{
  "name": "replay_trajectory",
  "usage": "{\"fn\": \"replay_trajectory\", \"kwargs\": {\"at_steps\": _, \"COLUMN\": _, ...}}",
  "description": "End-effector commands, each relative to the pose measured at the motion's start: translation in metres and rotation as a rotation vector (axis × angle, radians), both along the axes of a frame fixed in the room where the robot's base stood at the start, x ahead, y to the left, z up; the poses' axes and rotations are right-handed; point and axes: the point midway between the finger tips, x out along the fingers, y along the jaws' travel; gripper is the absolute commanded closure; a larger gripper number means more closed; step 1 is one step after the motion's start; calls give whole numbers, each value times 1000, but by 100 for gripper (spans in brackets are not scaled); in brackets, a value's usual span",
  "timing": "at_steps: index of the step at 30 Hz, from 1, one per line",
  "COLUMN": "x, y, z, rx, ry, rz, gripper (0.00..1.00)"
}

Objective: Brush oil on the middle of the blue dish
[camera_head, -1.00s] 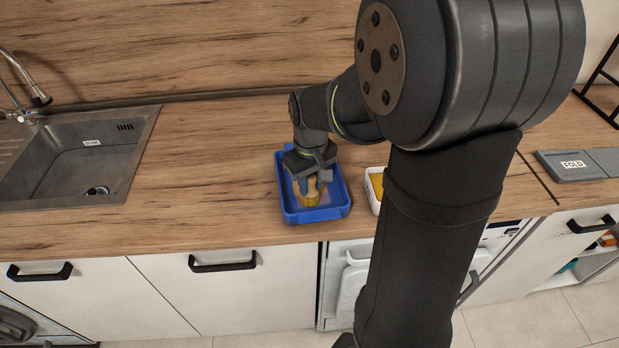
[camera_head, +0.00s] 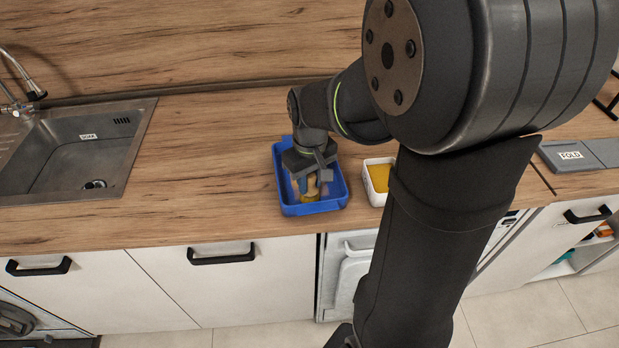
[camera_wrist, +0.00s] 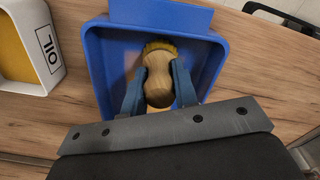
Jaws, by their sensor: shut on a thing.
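The blue dish (camera_head: 334,199) stands on the wooden counter near its front edge. My gripper (camera_head: 311,180) is over the dish, pointing down into it. In the wrist view my gripper (camera_wrist: 158,90) is shut on the wooden brush (camera_wrist: 158,80), one blue finger on each side of its handle. The yellow bristles (camera_wrist: 160,46) are low inside the blue dish (camera_wrist: 99,62); whether they touch its floor I cannot tell. A white container of yellow oil (camera_head: 378,182) stands just right of the dish. Its "OIL" label shows in the wrist view (camera_wrist: 47,50).
A steel sink (camera_head: 75,150) is set into the counter at the left, with a tap at its far left. A grey board marked "FOLD" (camera_head: 571,155) lies at the right. The counter between sink and dish is clear.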

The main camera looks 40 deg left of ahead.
Motion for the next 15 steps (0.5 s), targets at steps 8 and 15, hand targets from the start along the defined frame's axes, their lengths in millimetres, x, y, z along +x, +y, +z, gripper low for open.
{"fn": "replay_trajectory", "kwargs": {"at_steps": 8, "x": 1, "y": 1, "z": 1, "rx": 0, "ry": 0, "rz": 0, "gripper": 96}}
{"fn": "replay_trajectory", "kwargs": {"at_steps": 15, "x": 4, "y": 5, "z": 1, "rx": 1, "ry": 0, "rz": 0, "gripper": 96}}
